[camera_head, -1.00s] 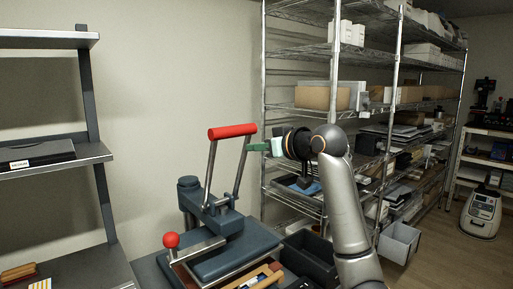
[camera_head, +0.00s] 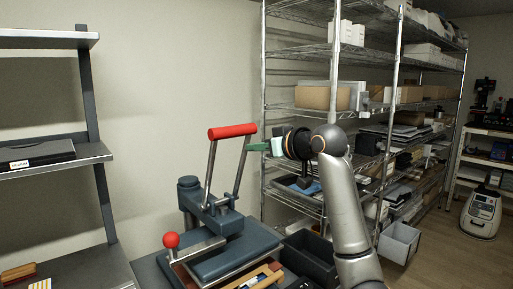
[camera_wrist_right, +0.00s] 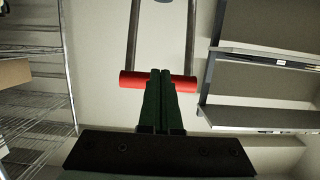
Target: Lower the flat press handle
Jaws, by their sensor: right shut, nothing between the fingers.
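The flat press (camera_head: 222,262) stands low in the middle of the head view, with a dark blue-grey body. Its handle is a red bar (camera_head: 232,131) on two metal arms, raised high. The red bar also shows in the right wrist view (camera_wrist_right: 130,79), partly hidden behind the fingers. My right gripper (camera_head: 250,147) is shut and empty, just right of and slightly below the bar's right end in the head view. In the right wrist view the green fingers (camera_wrist_right: 160,75) overlap the middle of the bar; I cannot tell whether they touch it. My left gripper is out of view.
A red ball knob (camera_head: 170,240) sits on a lever at the press's front left. A wire rack (camera_head: 330,50) with boxes stands behind my right arm. A grey shelf unit (camera_head: 90,155) is at the left. Dark bins (camera_head: 310,255) stand right of the press.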

